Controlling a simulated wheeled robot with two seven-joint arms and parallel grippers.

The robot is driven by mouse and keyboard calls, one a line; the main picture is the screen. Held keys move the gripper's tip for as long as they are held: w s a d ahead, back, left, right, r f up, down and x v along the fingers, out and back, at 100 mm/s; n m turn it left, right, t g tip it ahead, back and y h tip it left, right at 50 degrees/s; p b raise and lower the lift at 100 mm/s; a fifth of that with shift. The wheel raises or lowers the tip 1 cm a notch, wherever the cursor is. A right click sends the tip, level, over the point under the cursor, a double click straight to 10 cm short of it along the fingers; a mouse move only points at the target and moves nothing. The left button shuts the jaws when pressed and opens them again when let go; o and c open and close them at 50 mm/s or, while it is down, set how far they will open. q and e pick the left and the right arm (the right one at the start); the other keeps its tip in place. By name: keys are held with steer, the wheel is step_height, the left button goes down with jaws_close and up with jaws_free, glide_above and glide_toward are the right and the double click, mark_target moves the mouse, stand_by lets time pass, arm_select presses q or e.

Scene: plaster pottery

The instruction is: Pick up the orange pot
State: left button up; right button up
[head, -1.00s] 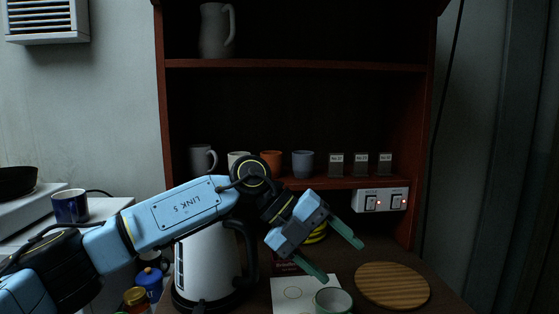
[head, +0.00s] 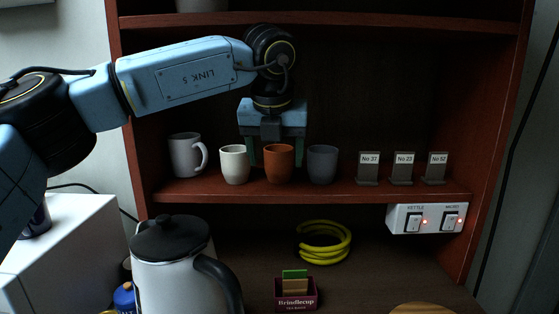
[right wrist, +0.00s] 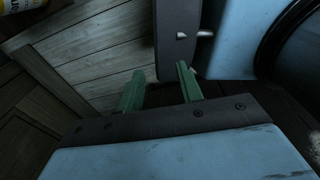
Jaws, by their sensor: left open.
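The orange pot (head: 279,165) stands upright on the middle shelf, between a white cup (head: 234,165) and a grey-blue cup (head: 322,165). My left gripper (head: 276,156) points down at the pot, with one green finger on either side of it. The fingers are open and partly hidden by the pots. I cannot tell whether they touch the orange pot or are partly behind it. In the right wrist view, my right gripper (right wrist: 160,88) is open and empty, with its two green fingers apart.
A grey mug (head: 186,155) stands left on the shelf, and numbered cards (head: 403,169) stand right. Below are a kettle (head: 172,262), a yellow coil (head: 324,242), a small box (head: 296,293) and a switch panel (head: 428,218). The upper shelf (head: 400,30) lies above my arm.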

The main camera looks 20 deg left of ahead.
mark_target(279, 154)
arm_select(q)
steer(key=shift+w+a, duration=0.1)
steer(key=shift+w, duration=0.6)
steer(key=shift+w+a, duration=0.1)
steer(key=shift+w, duration=0.35)
steer(key=shift+w+a+p, duration=0.1)
steer(key=shift+w+p, duration=0.3)
steer(key=shift+w, duration=0.05)
steer(key=shift+w+a+p, duration=0.15)
steer(key=shift+w+p, duration=0.3)
steer(key=shift+w, duration=0.55)
steer(key=shift+x, duration=1.2)
steer(key=shift+w+a+f, duration=0.1)
steer(key=shift+w+f, duration=0.15)
steer(key=shift+f, duration=0.05)
arm_select(e)
steer(key=shift+w+a+r, duration=0.15)
steer(key=shift+w+r, duration=0.25)
steer(key=shift+r, duration=0.1)
steer(key=shift+w+a+r, duration=0.15)
steer(key=shift+w+r, duration=0.25)
steer(key=shift+r, duration=0.1)
arm_select(q)
steer(key=c, duration=0.8)
arm_select(e)
steer(key=shift+s, duration=0.1)
